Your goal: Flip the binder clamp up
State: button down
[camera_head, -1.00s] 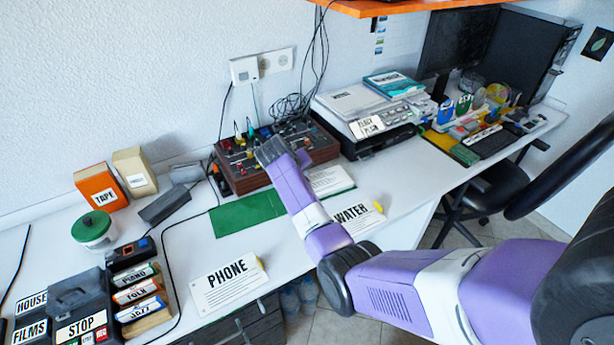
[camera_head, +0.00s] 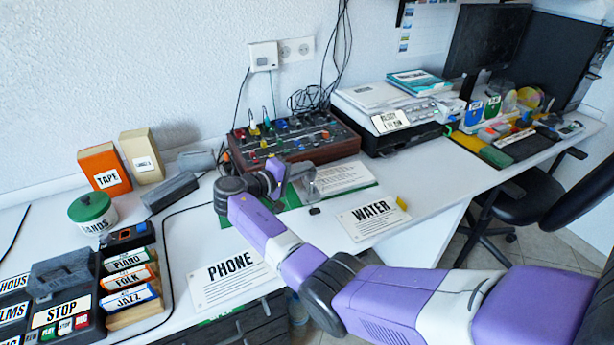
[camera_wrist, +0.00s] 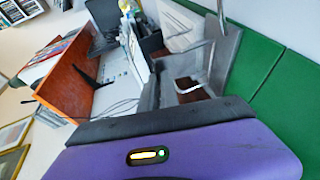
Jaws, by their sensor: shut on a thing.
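The green binder (camera_head: 291,199) lies open on the desk in front of the mixer, with a printed white sheet on its right part. Its grey metal clamp (camera_head: 312,188) stands near the middle, beside my gripper (camera_head: 299,173). In the wrist view the binder's green cover (camera_wrist: 252,62) runs along the right, and the bent metal wire of the clamp (camera_wrist: 188,84) shows close to my dark fingers. My gripper is shut on the clamp; the exact contact is partly hidden by the fingers.
The mixer (camera_head: 250,154) with its knobs stands right behind the binder. The WATER card (camera_head: 372,222) and PHONE card (camera_head: 225,283) lie in front. A printer (camera_head: 400,138) is at right. A small dark block (camera_head: 314,211) sits at the binder's front edge.

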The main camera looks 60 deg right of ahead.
jog(key=shift+w+a+f+h+b, duration=0.1)
jog(key=shift+w+a+h+b, duration=0.1)
jog(key=shift+h+b, duration=0.2)
jog(key=c, duration=1.6)
grip_release()
jog(key=shift+a, duration=0.1)
jog(key=v, duration=0.7)
jog(key=shift+w+a, duration=0.1)
jog(key=shift+a, duration=0.2)
